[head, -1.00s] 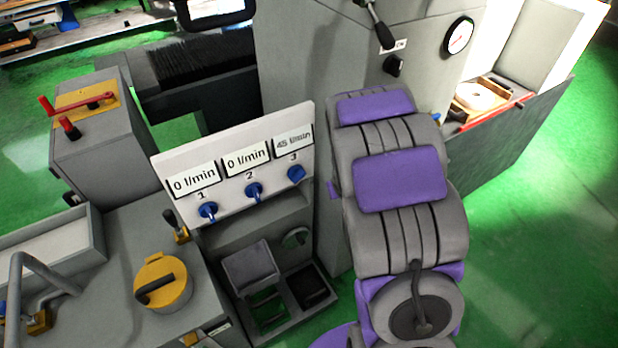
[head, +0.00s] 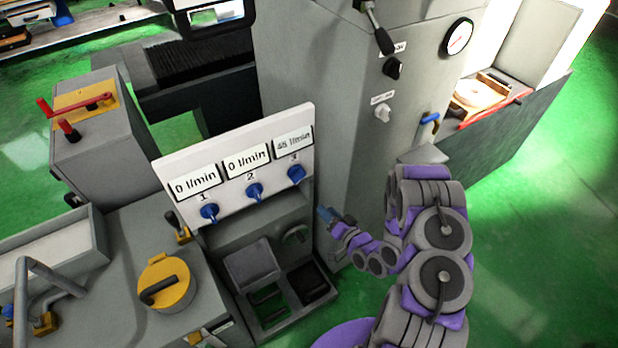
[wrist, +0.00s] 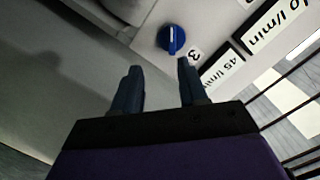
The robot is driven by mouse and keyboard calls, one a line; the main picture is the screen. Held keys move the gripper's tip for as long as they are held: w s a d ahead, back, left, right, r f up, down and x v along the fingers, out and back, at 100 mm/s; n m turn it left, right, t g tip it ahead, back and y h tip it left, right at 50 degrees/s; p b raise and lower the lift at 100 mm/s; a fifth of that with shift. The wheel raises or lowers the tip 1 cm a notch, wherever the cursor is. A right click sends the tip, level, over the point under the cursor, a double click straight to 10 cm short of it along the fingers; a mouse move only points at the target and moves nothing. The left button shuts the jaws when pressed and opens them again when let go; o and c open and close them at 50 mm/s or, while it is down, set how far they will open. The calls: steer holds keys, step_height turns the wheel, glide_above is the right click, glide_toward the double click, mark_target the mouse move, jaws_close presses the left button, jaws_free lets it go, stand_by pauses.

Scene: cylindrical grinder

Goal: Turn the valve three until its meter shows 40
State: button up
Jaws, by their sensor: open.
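The valve three (head: 296,174) is a blue knob at the right end of the white panel (head: 232,201). Its meter (head: 293,142) above it appears to read 45 l/min. In the wrist view the blue valve (wrist: 171,39) lies beside the number 3, ahead of the fingertips, and the meter (wrist: 222,66) reads 45 l/min. My gripper (head: 325,215) is open and empty, below and right of valve three in the head view. In the wrist view the gripper's two fingers (wrist: 158,68) are spread apart and do not touch the valve.
Valve two (head: 254,192) and valve one (head: 209,213) sit to the left on the panel, with meters at 0 l/min. A shelf with a grey box (head: 250,263) is below. The tall grey machine body (head: 335,120) stands right of the panel.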

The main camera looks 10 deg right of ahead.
mark_target(301, 179)
steer(key=w+a, duration=0.1)
steer(key=w, duration=0.4)
steer(key=w+a+m+t, duration=0.1)
steer(key=w+a, duration=0.1)
steer(key=w, duration=0.3)
steer(key=w+a+m, duration=0.1)
steer(key=w+a, duration=0.1)
steer(key=w, duration=0.3)
steer(key=shift+w+a+r+t+b, duration=0.1)
steer(key=shift+a+r+t+b, duration=0.15)
steer(key=shift+r+t+b, duration=0.15)
jaws_close()
